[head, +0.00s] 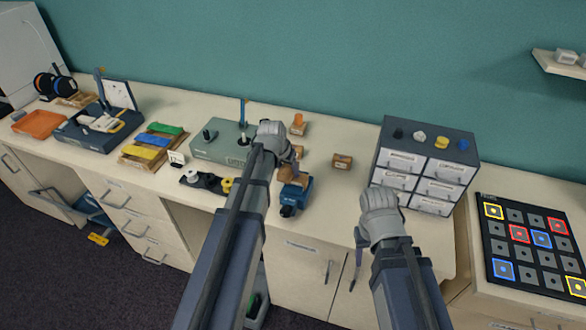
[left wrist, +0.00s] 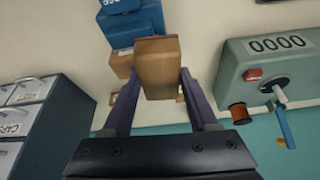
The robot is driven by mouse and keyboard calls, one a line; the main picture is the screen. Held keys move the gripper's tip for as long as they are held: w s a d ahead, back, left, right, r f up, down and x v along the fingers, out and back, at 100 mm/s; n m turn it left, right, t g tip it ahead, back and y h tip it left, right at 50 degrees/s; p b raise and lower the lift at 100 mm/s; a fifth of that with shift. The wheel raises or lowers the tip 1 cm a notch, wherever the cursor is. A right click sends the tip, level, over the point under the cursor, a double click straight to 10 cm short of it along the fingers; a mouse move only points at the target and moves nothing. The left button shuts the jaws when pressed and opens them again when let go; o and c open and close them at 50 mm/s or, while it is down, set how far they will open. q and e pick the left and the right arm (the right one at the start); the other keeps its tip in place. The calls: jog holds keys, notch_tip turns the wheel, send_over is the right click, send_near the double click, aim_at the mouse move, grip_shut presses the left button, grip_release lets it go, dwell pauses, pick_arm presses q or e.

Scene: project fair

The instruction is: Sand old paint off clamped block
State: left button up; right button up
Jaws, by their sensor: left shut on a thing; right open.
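My left gripper (head: 291,166) is shut on a plain brown block (left wrist: 158,68), which sits between its two fingers in the left wrist view. A blue clamp (head: 294,197) stands near the counter's front edge, just below this gripper; it shows at the top of the left wrist view (left wrist: 133,22). The held block is very close to the clamp; I cannot tell whether they touch. A brown piece (left wrist: 121,64) beside the clamp is partly hidden by the held block. Old paint cannot be made out. My right gripper (head: 357,242) is open and empty before the counter.
A drawer cabinet (head: 425,155) stands right of the clamp. A small brown block (head: 341,161) lies between them. A grey-green box with a crank (head: 215,145) stands to the left.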

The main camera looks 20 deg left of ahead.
aim_at(307, 179)
pick_arm(q)
jog(key=shift+a+r, duration=0.1)
jog(key=shift+a, duration=0.1)
jog(key=shift+d, duration=0.1)
jog(key=shift+d, duration=1.75)
jog(key=shift+d, duration=0.1)
jog(key=shift+d, duration=1.6)
jog(key=shift+w, duration=0.1)
notch_tip(307, 179, up, 6)
jog(key=p, duration=0.6)
